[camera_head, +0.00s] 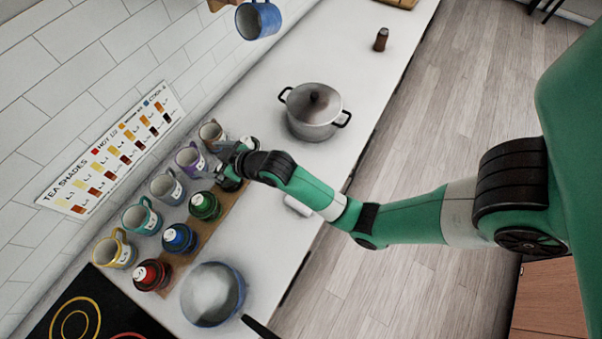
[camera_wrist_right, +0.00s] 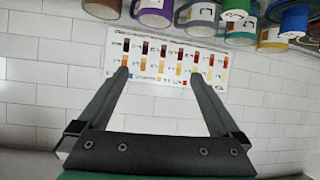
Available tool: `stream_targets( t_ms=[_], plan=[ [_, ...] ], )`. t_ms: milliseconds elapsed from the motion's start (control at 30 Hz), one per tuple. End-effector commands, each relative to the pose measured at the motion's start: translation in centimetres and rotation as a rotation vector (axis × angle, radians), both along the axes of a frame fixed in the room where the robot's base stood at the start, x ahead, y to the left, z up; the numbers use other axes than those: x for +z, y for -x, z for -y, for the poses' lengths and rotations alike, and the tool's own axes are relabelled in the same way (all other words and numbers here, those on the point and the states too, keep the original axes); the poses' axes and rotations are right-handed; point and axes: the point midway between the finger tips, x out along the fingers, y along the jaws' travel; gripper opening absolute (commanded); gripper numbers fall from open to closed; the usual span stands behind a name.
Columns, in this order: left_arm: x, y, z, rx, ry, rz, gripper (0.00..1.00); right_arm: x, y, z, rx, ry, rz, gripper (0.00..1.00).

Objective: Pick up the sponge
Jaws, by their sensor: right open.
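No thing shows clearly as a sponge. A small pale block (camera_head: 297,206) lies on the counter near its front edge, partly hidden by my right forearm; I cannot tell if it is the sponge. My right gripper (camera_head: 226,168) is over the counter by the purple and brown mugs, to the left of and away from the block. In the wrist view the right gripper (camera_wrist_right: 160,78) is open, with nothing between its fingers and the wall chart beyond. My left gripper is not in view.
Several mugs, such as the teal one (camera_head: 142,217), line the tiled wall. Lidded jars, such as the blue one (camera_head: 180,238), stand on a wooden board. A pot (camera_head: 314,112) and a pan (camera_head: 212,293) sit on the counter. A blue mug (camera_head: 258,20) is at the top.

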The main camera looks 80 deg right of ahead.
Motion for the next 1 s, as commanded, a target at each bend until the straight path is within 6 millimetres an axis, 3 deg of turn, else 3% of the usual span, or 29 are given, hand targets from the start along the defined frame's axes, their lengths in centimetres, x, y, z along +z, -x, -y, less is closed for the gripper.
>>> stream_targets(
  t_ms=[33, 100, 200, 300, 400, 567, 700, 867, 1000],
  plan=[
    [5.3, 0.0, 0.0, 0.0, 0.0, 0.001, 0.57, -0.9, 3.3, 1.1, -0.033, -0.026, -0.13, 1.0],
    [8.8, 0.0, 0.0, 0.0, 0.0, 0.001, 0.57, -4.8, 8.4, 1.9, -0.073, -0.067, -0.291, 1.0],
    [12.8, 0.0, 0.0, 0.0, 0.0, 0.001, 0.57, -8.3, 15.8, 2.1, -0.127, -0.126, -0.473, 1.0],
    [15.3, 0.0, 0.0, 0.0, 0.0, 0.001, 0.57, -10.2, 21.6, 1.5, -0.167, -0.175, -0.594, 1.0],
    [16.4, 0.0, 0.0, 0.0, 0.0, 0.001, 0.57, -11.3, 25.0, 0.8, -0.188, -0.205, -0.66, 1.0],
    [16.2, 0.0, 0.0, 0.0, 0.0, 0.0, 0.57, -12.3, 26.2, 0.6, -0.195, -0.216, -0.684, 1.0],
    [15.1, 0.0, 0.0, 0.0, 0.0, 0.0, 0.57, -13.7, 25.8, 0.7, -0.195, -0.215, -0.683, 1.0],
    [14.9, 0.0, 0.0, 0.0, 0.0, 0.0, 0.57, -13.9, 25.5, 0.8, -0.195, -0.215, -0.681, 1.0],
    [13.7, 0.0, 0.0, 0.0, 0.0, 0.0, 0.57, -16.0, 24.8, 1.0, -0.194, -0.214, -0.682, 1.0]
  ],
)
